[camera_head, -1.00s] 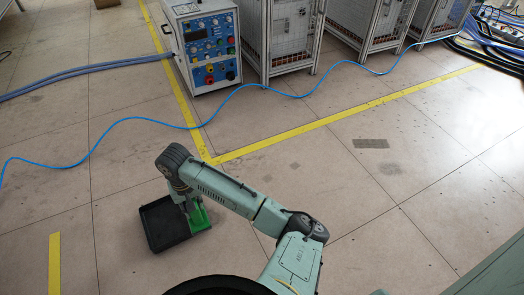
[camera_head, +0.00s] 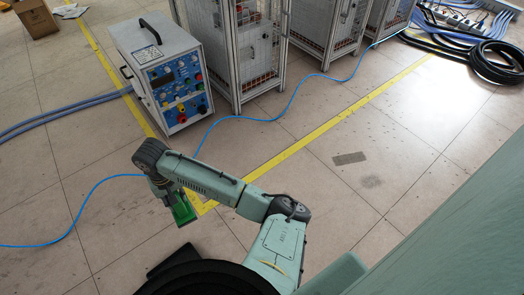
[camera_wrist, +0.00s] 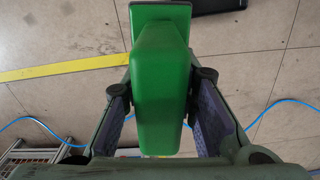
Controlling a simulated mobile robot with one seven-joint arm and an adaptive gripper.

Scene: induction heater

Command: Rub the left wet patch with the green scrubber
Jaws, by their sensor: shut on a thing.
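My gripper (camera_head: 167,196) is shut on the green scrubber (camera_head: 183,210) and holds it clear of the black tray. The wrist view shows the scrubber (camera_wrist: 162,85) between both fingers, its wider flat end pointing away toward the floor. A dark rectangular patch (camera_head: 349,158) and a fainter round smudge (camera_head: 371,181) lie on the floor to the right of my arm. I cannot tell whether either mark is wet, and no patch can be named with certainty as the left wet one.
The black tray (camera_head: 168,262) is partly hidden at the bottom. A heater unit (camera_head: 160,72) stands at the upper left, with wire cages (camera_head: 237,50) beside it. A blue cable (camera_head: 285,108) and yellow tape (camera_head: 330,124) cross the floor. Coiled black hoses (camera_head: 495,62) lie at the far right.

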